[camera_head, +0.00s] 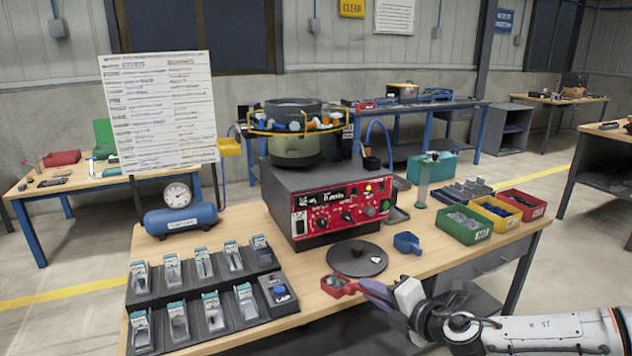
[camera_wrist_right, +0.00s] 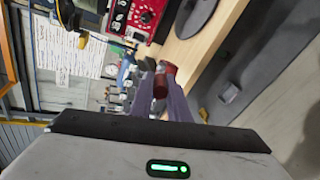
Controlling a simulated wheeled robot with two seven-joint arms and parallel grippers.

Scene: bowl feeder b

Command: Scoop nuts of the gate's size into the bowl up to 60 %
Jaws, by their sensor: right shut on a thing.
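My right gripper (camera_head: 372,289) is shut on a red scoop (camera_head: 338,286), holding it at the table's front edge, left of my wrist. In the right wrist view the scoop (camera_wrist_right: 161,82) shows between the fingertips (camera_wrist_right: 168,92); I cannot tell whether it holds nuts. The feeder bowl (camera_head: 291,150) sits on a dark box with a red control panel (camera_head: 342,207). Its inside and the gate are not clear to me. Green (camera_head: 464,225), yellow (camera_head: 496,213) and red (camera_head: 522,204) bins at the right hold small parts. My left gripper is out of view.
A dark round lid (camera_head: 345,262) with small pieces on it lies before the feeder. A blue scoop (camera_head: 408,243) lies right of it. Sample racks (camera_head: 222,303) fill the front left.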

